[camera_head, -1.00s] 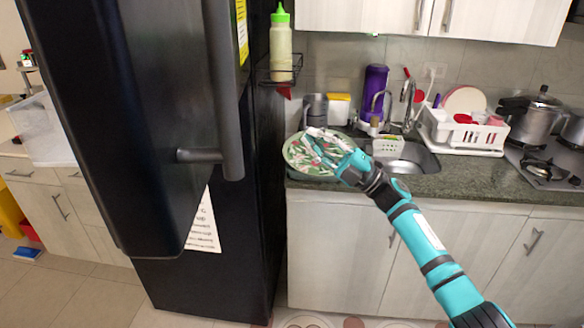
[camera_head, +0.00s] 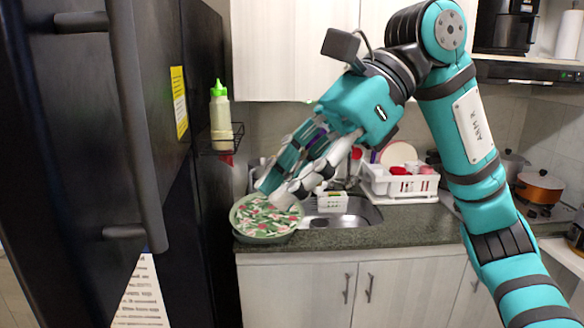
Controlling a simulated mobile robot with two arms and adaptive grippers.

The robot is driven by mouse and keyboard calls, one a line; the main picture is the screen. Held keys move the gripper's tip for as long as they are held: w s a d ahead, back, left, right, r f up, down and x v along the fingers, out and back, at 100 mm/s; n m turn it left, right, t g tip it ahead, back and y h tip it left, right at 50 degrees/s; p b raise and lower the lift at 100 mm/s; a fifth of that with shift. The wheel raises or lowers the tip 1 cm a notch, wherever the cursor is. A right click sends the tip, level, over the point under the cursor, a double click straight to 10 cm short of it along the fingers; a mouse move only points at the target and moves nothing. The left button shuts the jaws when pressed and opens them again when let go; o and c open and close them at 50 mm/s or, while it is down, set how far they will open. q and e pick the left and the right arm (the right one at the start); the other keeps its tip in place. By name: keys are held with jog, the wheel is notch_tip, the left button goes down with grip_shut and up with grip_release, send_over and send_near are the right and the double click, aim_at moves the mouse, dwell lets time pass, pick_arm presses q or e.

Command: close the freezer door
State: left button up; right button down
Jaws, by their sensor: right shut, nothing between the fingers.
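The black freezer door (camera_head: 70,190) stands open at the left of the head view, swung out toward me. Its long dark handle (camera_head: 137,120) runs vertically along the door. The dark fridge body (camera_head: 205,80) is behind it, to the right. My right gripper (camera_head: 275,195) is shut and empty, to the right of the handle and apart from it, pointing down and left in front of the counter. My left gripper is not in view.
A floral round tray (camera_head: 262,232) lies on the dark counter (camera_head: 400,228), below my right gripper. A green-capped bottle (camera_head: 221,118) sits in a rack on the fridge side. A white dish rack (camera_head: 400,183) stands by the sink (camera_head: 345,210).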

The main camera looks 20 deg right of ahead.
jog(key=a+f+p, duration=0.2)
jog(key=a+f, duration=0.2)
jog(key=a, duration=0.4)
jog(key=shift+s+a+p, duration=0.15)
jog(key=shift+s+p, duration=0.1)
jog(key=shift+p, duration=0.1)
